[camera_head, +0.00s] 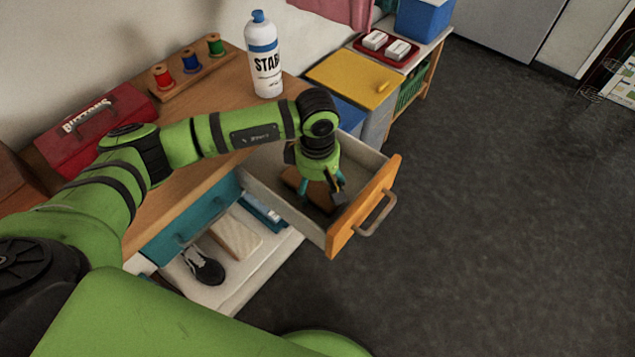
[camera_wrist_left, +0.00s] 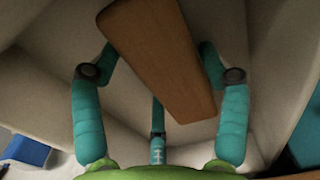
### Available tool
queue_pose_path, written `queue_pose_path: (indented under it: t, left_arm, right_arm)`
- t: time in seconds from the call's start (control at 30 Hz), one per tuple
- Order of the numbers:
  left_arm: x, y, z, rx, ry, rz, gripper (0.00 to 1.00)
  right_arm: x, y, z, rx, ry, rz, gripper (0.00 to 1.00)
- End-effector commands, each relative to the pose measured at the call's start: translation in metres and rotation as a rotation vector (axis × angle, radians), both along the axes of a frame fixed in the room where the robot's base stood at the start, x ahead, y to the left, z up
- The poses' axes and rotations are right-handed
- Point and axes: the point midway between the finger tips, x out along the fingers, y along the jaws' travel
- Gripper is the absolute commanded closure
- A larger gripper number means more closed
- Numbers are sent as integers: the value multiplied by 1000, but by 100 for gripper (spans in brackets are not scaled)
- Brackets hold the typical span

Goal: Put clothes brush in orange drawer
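The orange drawer (camera_head: 345,230) is pulled open from the desk, with grey inner walls. My left gripper (camera_head: 322,188) points down inside it. The clothes brush (camera_head: 293,180) shows as a brown wooden piece in the drawer, partly hidden by the gripper. In the left wrist view the brush (camera_wrist_left: 160,60) lies at a slant between the spread teal fingers of my left gripper (camera_wrist_left: 158,62). The fingers look open. My right gripper is out of view.
On the desk (camera_head: 180,195) are a red buttons box (camera_head: 95,130), a thread-spool rack (camera_head: 190,75) and a white spray bottle (camera_head: 264,60). A teal drawer (camera_head: 185,220) is beside the open one. The floor at right is clear.

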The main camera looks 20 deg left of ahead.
Motion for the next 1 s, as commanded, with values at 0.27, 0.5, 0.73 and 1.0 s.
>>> queue_pose_path:
  t: [0.27,0.5,0.73,1.0]
  left_arm:
    - [0,0,1,0,0,1,5]
    - [1,0,7,-1,-2,0,5]
    - [2,1,48,0,-8,0,5]
    - [0,1,102,1,-4,0,5]
  right_arm:
    - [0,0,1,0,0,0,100]
    - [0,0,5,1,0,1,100]
    - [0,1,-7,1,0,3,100]
    - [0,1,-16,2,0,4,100]
